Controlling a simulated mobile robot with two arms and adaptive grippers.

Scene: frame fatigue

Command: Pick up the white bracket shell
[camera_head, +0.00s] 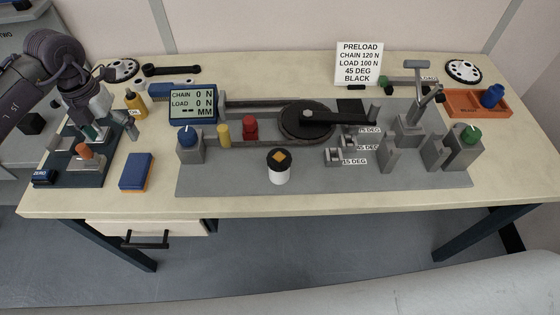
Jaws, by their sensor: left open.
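A short white cylinder with a black top and a yellow-orange square on it (279,172) stands upright at the front middle of the grey plate; it looks like the white bracket shell. Nothing touches it. My left gripper (112,126) is open at the left end of the table, far to the left of the shell, above the dark tray's right edge. Its fingers partly hide what stands behind them. My right gripper is not in view.
The dark tray (65,173) with an orange-topped piece lies below my left arm. A black crank (335,116) lies behind the shell. Grey notched blocks (333,156) stand to its right.

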